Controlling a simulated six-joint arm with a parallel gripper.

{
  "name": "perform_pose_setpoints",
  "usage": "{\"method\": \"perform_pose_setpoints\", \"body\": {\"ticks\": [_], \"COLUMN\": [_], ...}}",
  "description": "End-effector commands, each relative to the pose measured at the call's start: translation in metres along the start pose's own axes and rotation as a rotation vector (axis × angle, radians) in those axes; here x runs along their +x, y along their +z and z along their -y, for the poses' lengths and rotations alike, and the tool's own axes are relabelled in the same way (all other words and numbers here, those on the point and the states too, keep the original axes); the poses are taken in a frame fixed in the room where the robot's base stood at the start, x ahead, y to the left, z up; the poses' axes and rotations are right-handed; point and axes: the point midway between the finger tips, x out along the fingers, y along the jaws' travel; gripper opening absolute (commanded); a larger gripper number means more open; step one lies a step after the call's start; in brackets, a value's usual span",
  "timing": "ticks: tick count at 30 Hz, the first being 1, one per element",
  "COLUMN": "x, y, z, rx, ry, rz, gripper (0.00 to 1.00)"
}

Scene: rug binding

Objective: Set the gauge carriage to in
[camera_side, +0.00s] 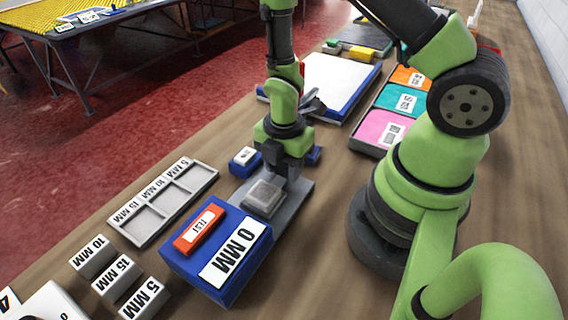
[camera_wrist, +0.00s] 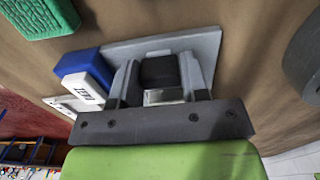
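The gauge is a blue box (camera_side: 215,252) with a white "0 MM" display (camera_side: 233,252) and a red labelled button (camera_side: 199,231). A grey base plate (camera_side: 298,192) extends behind it, with a pale grey block (camera_side: 263,197) next to the box. My gripper (camera_side: 284,174) points down over the plate, behind that block. In the wrist view my gripper's fingers (camera_wrist: 160,85) stand apart on either side of a dark block (camera_wrist: 158,70), perhaps the carriage. I see no clear gap, but cannot tell whether they grip it. A blue block (camera_wrist: 88,64) with a white "ZERO" button (camera_wrist: 82,87) sits beside the plate.
A grey compartment tray (camera_side: 163,203) and several white labelled blocks (camera_side: 117,279) lie left of the gauge. Behind are a blue-edged white panel (camera_side: 330,80) and a tray with orange, teal and pink sections (camera_side: 382,130). Bare wooden bench shows right of the gauge.

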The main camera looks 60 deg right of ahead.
Motion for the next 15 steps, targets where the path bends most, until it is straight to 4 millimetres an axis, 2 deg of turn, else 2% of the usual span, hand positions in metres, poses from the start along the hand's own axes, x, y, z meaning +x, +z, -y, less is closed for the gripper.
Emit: {"method": "perform_pose_setpoints", "body": {"ticks": [1, 5, 10, 15], "x": [0.000, 0.000, 0.000, 0.000], "y": [0.000, 0.000, -0.006, -0.037], "z": [0.000, 0.000, 0.000, -0.001], "rx": [0.000, 0.000, -0.004, -0.011], "ry": [0.000, 0.000, 0.000, 0.002], "rz": [0.000, 0.000, 0.000, 0.001], "gripper": [0.29, 0.00, 0.00, 0.00]}}
